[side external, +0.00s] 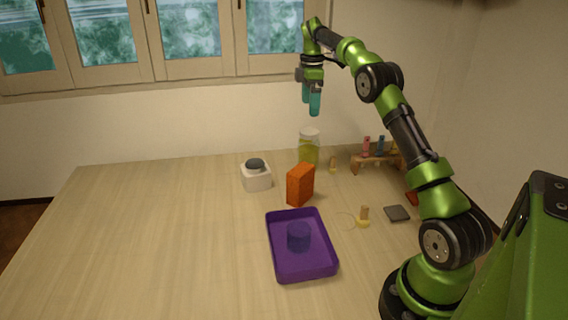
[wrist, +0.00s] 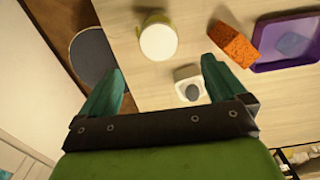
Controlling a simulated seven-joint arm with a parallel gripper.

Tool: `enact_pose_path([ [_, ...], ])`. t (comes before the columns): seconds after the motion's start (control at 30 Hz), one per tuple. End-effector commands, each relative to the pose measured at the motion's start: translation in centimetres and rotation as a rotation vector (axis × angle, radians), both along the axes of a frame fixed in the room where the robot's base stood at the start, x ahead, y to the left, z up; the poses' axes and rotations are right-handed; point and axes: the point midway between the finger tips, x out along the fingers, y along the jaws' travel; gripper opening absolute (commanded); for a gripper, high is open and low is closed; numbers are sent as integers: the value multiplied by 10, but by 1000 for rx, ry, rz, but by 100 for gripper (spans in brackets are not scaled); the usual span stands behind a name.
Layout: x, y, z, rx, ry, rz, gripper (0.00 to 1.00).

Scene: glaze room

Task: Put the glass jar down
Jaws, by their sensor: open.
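The glass jar (side external: 309,149) stands upright on the table near its back edge, with a pale lid and yellow-green contents. In the wrist view the jar (wrist: 158,40) is seen from above, its white lid facing the camera. My gripper (side external: 312,108) is high above the table over the jar's area, pointing down, with its teal fingers apart. In the wrist view my gripper (wrist: 162,85) is open with nothing between the fingers. The jar is clear of the fingers.
An orange block (side external: 300,186) stands in front of the jar. A white box with a grey top (side external: 256,178) is to its left. A wooden rack (side external: 366,164) is at right. The table's left side is free.

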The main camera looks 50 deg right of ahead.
Motion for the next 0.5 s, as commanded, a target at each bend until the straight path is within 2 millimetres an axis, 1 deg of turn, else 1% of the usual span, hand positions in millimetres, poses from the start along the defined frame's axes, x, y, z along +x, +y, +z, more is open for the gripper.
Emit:
enact_pose_path([
  [0.03,1,8,10,-4,-12,-11,98],
  [0.07,1,15,15,-6,-20,-23,98],
  [0.17,-1,47,41,-12,-63,-90,98],
  [0.2,-4,63,52,-13,-88,-127,98],
  [0.27,-11,91,68,-8,-127,-188,98],
  [0.3,-17,109,77,-1,-154,-230,98],
  [0.37,-28,137,88,13,-195,-296,98],
  [0.4,-37,155,94,26,-223,-340,98],
  [0.47,-53,181,101,53,-264,-408,98],
  [0.5,-65,199,103,74,-289,-455,98],
])
